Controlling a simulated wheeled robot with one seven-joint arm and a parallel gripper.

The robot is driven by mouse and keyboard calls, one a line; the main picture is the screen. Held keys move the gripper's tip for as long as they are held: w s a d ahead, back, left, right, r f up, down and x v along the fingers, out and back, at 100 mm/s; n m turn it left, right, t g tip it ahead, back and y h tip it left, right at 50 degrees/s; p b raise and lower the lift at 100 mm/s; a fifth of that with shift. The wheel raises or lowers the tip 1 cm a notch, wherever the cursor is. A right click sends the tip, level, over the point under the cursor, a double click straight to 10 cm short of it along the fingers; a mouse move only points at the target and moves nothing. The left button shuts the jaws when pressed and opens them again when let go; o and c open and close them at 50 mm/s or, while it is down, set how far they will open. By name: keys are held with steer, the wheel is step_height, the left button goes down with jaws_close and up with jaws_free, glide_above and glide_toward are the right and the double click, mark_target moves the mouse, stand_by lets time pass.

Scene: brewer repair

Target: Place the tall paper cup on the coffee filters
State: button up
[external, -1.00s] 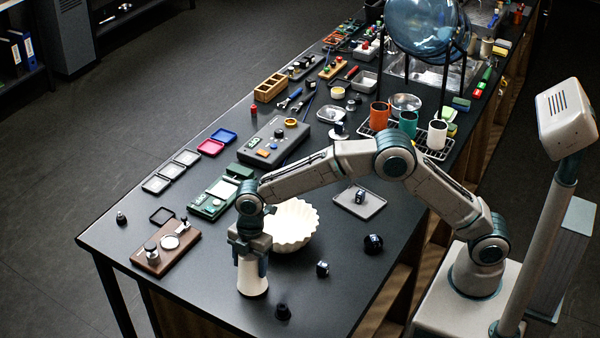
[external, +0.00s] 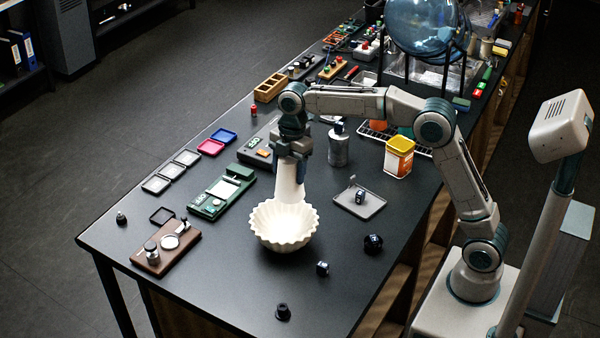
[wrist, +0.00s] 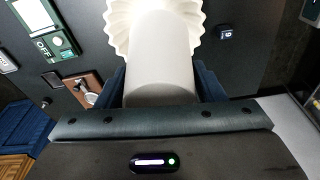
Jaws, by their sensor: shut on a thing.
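The tall paper cup (external: 289,184) is white and held in my gripper (external: 292,160), which is shut on it. The cup hangs about upright, with its lower end at the mouth of the coffee filters (external: 285,238). The filters are a cream, fluted bowl-shaped stack on the dark table. In the wrist view the cup (wrist: 160,58) lies between my fingers and covers part of the filters (wrist: 118,25). I cannot tell whether the cup's bottom touches the filters' inside.
A green scale (external: 220,195) and a brown wooden board with small tools (external: 165,250) stand left. A grey tray (external: 360,205) with a dark cube, a metal canister (external: 338,150) and a yellow-white tin (external: 398,158) stand right.

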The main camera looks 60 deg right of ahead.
mark_target(282, 182)
steer(key=s+d+r, duration=0.3)
steer(key=d, duration=0.6)
steer(key=shift+m, duration=0.3)
steer(key=w+a+f+p, duration=0.1)
steer(key=a+f, duration=0.1)
steer(key=a, duration=0.1)
steer(key=w+a+f, duration=0.1)
steer(key=a+f, duration=0.1)
steer(key=a, duration=0.2)
steer(key=w+a+f+p, duration=0.1)
steer(key=w+a+f, duration=0.1)
steer(key=a+f, duration=0.1)
steer(key=shift+a+p, duration=0.3)
steer(key=shift+f+p, duration=0.5)
steer(key=shift+f, duration=1.5)
steer(key=shift+f, duration=0.15)
steer(key=o, duration=0.9)
